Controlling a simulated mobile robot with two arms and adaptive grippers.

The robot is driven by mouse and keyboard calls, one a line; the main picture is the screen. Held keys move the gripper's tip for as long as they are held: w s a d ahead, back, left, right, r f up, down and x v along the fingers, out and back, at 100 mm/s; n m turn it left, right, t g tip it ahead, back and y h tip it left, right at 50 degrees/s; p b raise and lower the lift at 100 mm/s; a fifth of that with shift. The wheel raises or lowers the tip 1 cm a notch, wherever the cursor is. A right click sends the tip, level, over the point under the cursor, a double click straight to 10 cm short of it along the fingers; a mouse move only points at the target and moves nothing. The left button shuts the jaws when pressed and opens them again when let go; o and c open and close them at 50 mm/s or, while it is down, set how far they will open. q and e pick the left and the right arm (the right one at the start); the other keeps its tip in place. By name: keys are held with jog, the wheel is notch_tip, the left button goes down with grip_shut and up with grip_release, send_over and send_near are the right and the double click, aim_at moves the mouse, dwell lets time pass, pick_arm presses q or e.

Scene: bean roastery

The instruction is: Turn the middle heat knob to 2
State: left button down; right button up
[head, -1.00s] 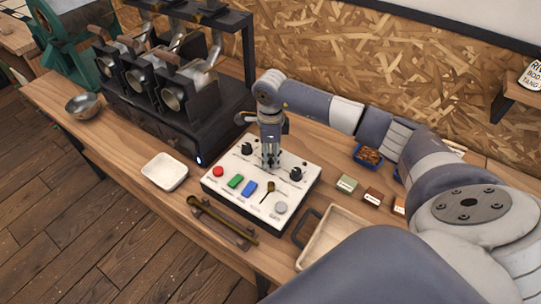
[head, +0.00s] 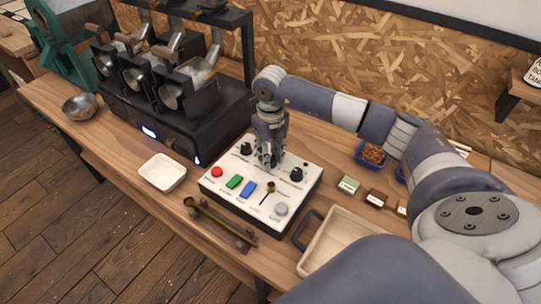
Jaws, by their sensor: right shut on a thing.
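A white control panel (head: 225,187) sits on the wooden bench with red, green, blue and grey buttons and a brass lever along its front. Two black knobs show at its back, a left knob (head: 246,148) and a right knob (head: 296,174). My right gripper (head: 269,163) points down between them and is shut on the middle heat knob, which its fingers hide. The knob's pointer and scale marks cannot be read. My left gripper is not in the head view.
A black roaster (head: 180,125) with several metal drums stands behind left. A white dish (head: 162,172), a brass scoop on a rest (head: 220,223) and a wooden tray (head: 335,240) surround the panel. A blue bowl of beans (head: 372,154) and small labelled blocks (head: 349,185) lie right.

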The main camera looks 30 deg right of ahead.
jog(key=m, duration=0.5)
jog(key=shift+w+r+m, duration=0.1)
jog(key=shift+r+m, duration=0.05)
jog(key=shift+m, duration=0.15)
jog(key=m, duration=0.4)
jog(key=shift+m, duration=0.7)
jog(key=o, duration=0.8)
jog(key=shift+o, duration=1.4)
notch_tip(320, 180, up, 12)
